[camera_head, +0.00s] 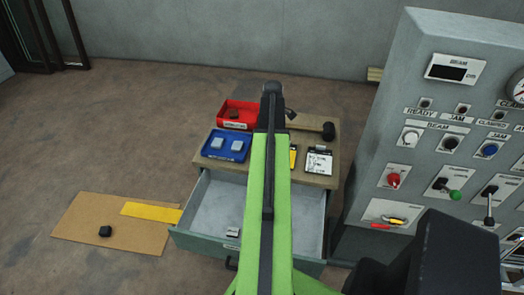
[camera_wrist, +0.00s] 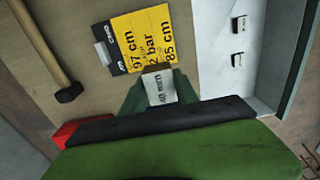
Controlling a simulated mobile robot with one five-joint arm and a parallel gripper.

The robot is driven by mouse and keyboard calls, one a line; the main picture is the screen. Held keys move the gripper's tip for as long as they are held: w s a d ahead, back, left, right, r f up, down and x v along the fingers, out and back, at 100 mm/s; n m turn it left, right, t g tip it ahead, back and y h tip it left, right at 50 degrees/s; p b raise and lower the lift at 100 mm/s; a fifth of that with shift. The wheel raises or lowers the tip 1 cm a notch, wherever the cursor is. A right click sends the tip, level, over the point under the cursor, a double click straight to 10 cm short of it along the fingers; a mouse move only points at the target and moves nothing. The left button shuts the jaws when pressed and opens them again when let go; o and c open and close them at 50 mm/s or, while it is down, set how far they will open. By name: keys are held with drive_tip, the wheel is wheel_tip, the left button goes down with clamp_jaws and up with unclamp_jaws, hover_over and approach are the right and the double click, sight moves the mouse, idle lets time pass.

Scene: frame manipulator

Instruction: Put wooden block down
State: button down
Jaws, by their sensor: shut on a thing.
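My gripper (camera_wrist: 158,76) is shut on a small block (camera_wrist: 161,90) in the wrist view. The block has a pale face marked "40 mm" and a brown edge at its far end, consistent with the wooden block. It is between the dark green fingers, just by the lower edge of a yellow card (camera_wrist: 137,40); I cannot tell whether it touches the tabletop (camera_wrist: 85,30). In the head view my green arm reaches over the open drawer to the wooden-topped cabinet (camera_head: 205,161), and hides the gripper and the held block.
A red tray (camera_head: 226,123) with a brown piece and a blue tray (camera_head: 212,157) with two grey blocks stand left of my arm. A hammer (camera_head: 327,131) and a white card (camera_head: 319,161) lie right. The open drawer (camera_head: 203,205) holds small blocks. A control panel (camera_head: 425,85) stands right.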

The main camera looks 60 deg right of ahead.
drive_tip(key=w+f+b, duration=0.1)
drive_tip(key=w, duration=0.1)
drive_tip(key=w+f, duration=0.1)
drive_tip(key=w, duration=0.1)
drive_tip(key=w+a+f+b, duration=0.1)
drive_tip(key=w+f, duration=0.1)
drive_tip(key=shift+b, duration=0.35)
drive_tip(key=shift+w+a, duration=0.1)
drive_tip(key=shift+w, duration=0.2)
wheel_tip(320, 180, down, 4)
drive_tip(key=b, duration=0.4)
drive_tip(key=shift+f, duration=0.2)
drive_tip(key=shift+r, duration=0.2)
drive_tip(key=shift+f, duration=0.1)
drive_tip(key=c, duration=0.9)
unclamp_jaws()
wheel_tip(320, 180, up, 12)
drive_tip(key=p, duration=1.2)
